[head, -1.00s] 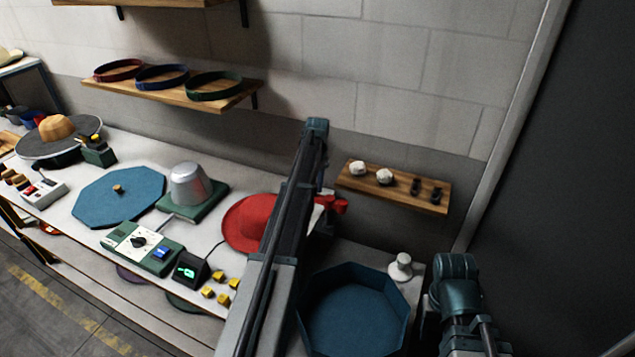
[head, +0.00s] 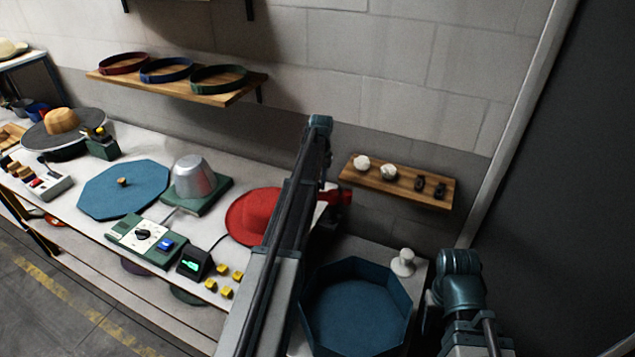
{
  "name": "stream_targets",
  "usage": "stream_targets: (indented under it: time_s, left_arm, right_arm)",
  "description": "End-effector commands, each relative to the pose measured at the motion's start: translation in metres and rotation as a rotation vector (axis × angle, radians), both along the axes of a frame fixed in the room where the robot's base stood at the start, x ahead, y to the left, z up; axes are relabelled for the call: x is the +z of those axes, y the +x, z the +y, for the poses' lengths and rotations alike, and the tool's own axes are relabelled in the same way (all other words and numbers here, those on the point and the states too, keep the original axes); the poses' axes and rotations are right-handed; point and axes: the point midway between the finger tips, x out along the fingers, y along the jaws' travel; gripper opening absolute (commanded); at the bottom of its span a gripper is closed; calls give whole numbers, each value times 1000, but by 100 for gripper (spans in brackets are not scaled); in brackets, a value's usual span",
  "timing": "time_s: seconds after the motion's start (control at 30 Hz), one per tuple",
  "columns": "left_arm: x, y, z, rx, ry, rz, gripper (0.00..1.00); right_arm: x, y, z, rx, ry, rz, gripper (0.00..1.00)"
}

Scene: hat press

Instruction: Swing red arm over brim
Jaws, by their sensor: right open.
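A red felt hat (head: 250,216) with a wide brim lies on the white bench at the picture's middle, its right part hidden by my arm link. A red piece (head: 340,196), which looks like part of the red arm, shows just right of my arm link; the rest of it is hidden, so I cannot tell how it sits over the brim. My right gripper (head: 321,190) is largely hidden behind my own arm, near the red piece. It is open; I cannot tell whether it touches the red piece. My left gripper is out of view.
A blue octagonal tray (head: 357,305) and a white knob (head: 403,262) lie right. A small wooden shelf (head: 420,190) is on the wall.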

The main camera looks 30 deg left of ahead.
Motion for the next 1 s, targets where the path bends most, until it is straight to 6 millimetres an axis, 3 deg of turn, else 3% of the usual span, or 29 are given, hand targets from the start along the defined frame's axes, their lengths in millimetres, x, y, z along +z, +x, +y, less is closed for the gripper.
stream_targets:
  time_s: [0.23,0.27,0.33,0.73,1.0]
  left_arm:
    - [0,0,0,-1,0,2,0]
    - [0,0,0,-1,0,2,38]
    - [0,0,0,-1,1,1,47]
    - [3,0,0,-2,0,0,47]
    - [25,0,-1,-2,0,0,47]
  right_arm:
    - [0,0,0,0,0,0,50]
    - [0,0,0,0,0,0,50]
    - [0,0,0,0,0,0,50]
    - [3,0,0,0,0,0,50]
    - [25,0,0,-5,1,0,50]
